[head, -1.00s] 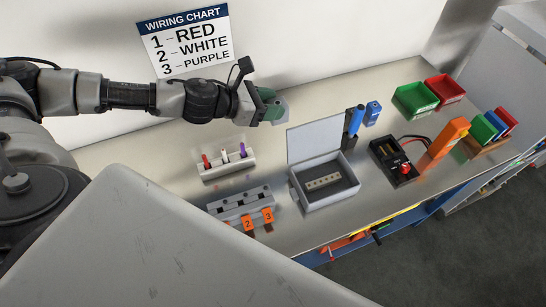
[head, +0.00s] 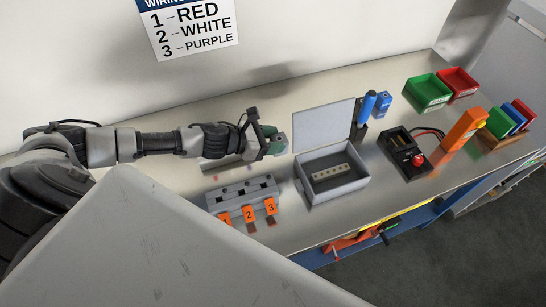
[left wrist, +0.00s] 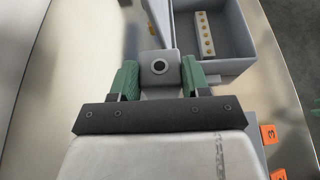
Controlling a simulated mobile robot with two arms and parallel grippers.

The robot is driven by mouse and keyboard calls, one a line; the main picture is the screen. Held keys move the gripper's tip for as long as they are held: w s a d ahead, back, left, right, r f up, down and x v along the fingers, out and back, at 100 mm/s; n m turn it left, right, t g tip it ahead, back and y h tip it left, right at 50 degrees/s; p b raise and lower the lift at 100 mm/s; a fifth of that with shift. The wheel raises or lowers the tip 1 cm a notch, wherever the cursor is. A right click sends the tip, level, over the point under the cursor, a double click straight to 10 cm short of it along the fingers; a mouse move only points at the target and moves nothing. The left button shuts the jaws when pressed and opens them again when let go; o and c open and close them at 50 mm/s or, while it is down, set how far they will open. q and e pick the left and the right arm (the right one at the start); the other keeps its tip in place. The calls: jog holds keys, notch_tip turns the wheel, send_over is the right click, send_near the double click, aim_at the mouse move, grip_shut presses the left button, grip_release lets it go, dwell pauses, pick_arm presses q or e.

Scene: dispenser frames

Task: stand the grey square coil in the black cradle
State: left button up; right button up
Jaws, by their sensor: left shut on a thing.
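The grey square coil (left wrist: 173,75), with a dark round hole in its face, is between the green fingers of my left gripper (left wrist: 158,78) in the left wrist view. In the head view my left gripper (head: 272,140) is shut on it above the bench, left of the open grey box, and the fingers partly hide it. A black block (head: 404,152) with a red knob and brass-coloured contacts, seemingly the black cradle, stands at the right, well apart from the gripper. My right gripper is not in view.
An open grey box (head: 335,188) with a raised lid (head: 322,127) lies between gripper and black block. A blue-handled tool (head: 366,108) stands behind it. An orange meter (head: 463,130) is at the right. A grey block (head: 240,192) with orange number tags is in front.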

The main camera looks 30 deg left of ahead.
pick_arm(q)
notch_tip(320, 180, down, 8)
jog(key=shift+r, duration=0.2)
jog(key=shift+f, duration=0.1)
jog(key=shift+f, duration=0.15)
jog(key=o, duration=1)
